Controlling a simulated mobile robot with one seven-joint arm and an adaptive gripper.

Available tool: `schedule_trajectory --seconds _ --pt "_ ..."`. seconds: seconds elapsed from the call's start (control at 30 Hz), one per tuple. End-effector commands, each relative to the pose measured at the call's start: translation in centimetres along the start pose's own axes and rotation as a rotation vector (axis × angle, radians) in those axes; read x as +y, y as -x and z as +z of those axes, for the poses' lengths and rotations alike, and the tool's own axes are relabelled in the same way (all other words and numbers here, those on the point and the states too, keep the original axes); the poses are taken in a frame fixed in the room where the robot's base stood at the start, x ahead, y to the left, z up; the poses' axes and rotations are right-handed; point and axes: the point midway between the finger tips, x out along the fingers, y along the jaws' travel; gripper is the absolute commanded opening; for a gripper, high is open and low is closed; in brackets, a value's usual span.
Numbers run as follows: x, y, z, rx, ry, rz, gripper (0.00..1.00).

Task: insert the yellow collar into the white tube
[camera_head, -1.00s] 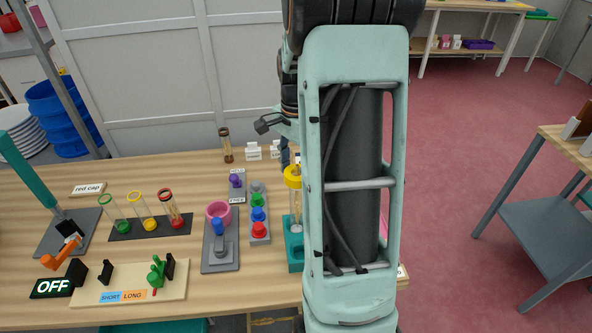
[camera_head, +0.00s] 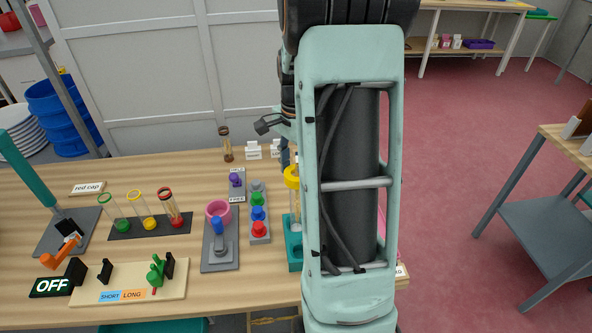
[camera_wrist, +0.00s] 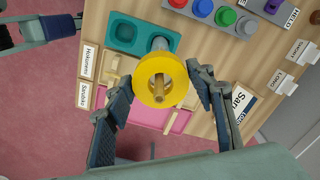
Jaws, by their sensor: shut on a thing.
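The white tube (camera_wrist: 160,44) shows behind the collar in the wrist view, rising from a teal stand (camera_wrist: 124,33). In the head view the yellow collar (camera_head: 291,178) is at the top of the pale tube (camera_head: 295,226), partly hidden by my arm. I cannot tell whether the collar is inside the tube's mouth or just above it.
A rack with several coloured caps (camera_head: 258,213) and a grey fixture with a pink ring (camera_head: 218,211) stand left of the teal stand. A pink tray (camera_wrist: 150,115) lies beside the stand.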

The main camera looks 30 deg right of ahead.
Motion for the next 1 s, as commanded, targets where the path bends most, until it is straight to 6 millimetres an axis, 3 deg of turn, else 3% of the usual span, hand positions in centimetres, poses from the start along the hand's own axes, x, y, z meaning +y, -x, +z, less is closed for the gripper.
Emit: schedule_trajectory --seconds 0.77,0.8,0.93,1.0 --pt "0.0 -2.5 0.0 0.000 0.000 0.000 0.37" --pt "0.0 -2.3 0.0 0.000 0.000 0.000 0.54" --pt "0.0 -2.3 0.0 0.000 0.000 0.000 0.68" --pt "0.0 -2.3 0.0 0.000 0.000 0.000 0.70"
